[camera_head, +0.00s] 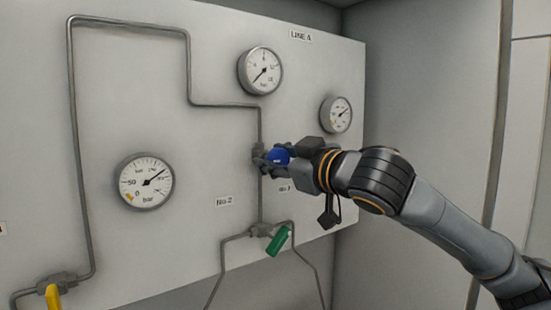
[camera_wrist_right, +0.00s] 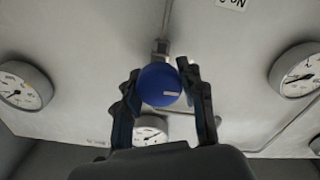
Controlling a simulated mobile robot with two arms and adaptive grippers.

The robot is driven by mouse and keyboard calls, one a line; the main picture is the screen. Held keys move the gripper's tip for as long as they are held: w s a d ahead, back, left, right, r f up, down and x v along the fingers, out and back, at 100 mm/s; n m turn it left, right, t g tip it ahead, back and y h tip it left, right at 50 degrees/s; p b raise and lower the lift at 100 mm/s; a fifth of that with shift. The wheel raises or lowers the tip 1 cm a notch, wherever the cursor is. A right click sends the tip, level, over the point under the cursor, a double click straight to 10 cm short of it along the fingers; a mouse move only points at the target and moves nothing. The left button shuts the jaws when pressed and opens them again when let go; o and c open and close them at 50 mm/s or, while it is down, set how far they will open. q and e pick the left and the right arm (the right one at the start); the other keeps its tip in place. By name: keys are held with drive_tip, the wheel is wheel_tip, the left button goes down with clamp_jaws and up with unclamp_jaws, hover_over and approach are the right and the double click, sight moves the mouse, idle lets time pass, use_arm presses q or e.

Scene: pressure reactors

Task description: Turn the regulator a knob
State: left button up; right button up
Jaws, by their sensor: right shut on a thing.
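The blue round regulator knob (camera_head: 278,157) sits on the vertical pipe in the middle of the panel, below the top gauge. In the right wrist view the knob (camera_wrist_right: 161,86) shows a short pale mark on its face. My right gripper (camera_head: 277,160) reaches it from the right. Its two fingers (camera_wrist_right: 162,88) stand on either side of the knob and are shut on it. The gripper body hides part of the knob's surroundings in the head view. My left gripper is in neither view.
The panel (camera_head: 120,255) carries a top gauge (camera_head: 260,70), a right gauge (camera_head: 336,114) and a left gauge (camera_head: 145,181). A green valve handle (camera_head: 277,241) lies below the knob. A yellow handle (camera_head: 53,296) is at the lower left. Thin pipes run along the panel.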

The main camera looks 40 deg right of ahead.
drive_tip(key=shift+f, duration=0.1)
drive_tip(key=o, duration=1.2)
drive_tip(key=shift+s+a+r, duration=0.15)
drive_tip(key=shift+s, duration=0.2)
drive_tip(key=shift+s+a+r, duration=0.1)
drive_tip(key=shift+s, duration=0.25)
drive_tip(key=shift+s+f, duration=0.15)
drive_tip(key=shift+s, duration=0.5)
drive_tip(key=s, duration=0.9)
drive_tip(key=shift+a, duration=0.4)
drive_tip(key=shift+s+f, duration=0.1)
